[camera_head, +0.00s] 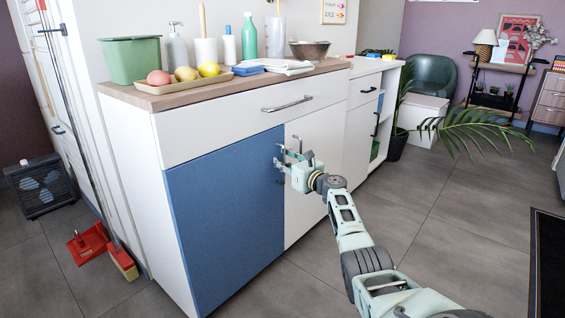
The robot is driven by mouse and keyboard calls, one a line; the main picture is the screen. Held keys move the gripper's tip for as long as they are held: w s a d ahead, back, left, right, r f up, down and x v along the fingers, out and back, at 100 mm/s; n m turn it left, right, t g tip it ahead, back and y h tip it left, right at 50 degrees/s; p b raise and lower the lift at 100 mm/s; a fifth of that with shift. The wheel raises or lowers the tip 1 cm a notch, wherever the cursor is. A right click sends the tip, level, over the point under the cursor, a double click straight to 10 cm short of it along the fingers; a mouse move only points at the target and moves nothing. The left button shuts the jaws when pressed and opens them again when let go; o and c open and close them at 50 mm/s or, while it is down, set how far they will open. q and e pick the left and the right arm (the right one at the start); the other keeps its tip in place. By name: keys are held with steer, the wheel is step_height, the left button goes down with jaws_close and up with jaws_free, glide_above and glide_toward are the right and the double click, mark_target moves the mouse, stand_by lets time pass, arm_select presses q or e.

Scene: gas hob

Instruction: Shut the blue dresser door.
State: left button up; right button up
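The dresser (132,150) is white with a wood top. Its blue door (225,215) fills the left part of the front, below a white drawer. The door looks flush or nearly flush with the front; I cannot tell whether a small gap is left. My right gripper (284,157) is at the door's right edge, by the seam with the white door (308,180). Its fingers look spread, with nothing seen between them. Whether they touch the door is unclear, and they hide part of its edge. My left gripper is out of view.
A red dustpan (88,243) and a broom are at the left. A potted plant (397,142) is behind right. Floor in front is clear.

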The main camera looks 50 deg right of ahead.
steer(key=shift+s, duration=0.15)
steer(key=s+a, duration=0.1)
steer(key=s, duration=1)
steer(key=shift+s+a, duration=0.3)
steer(key=shift+s, duration=0.05)
stand_by(0.3)
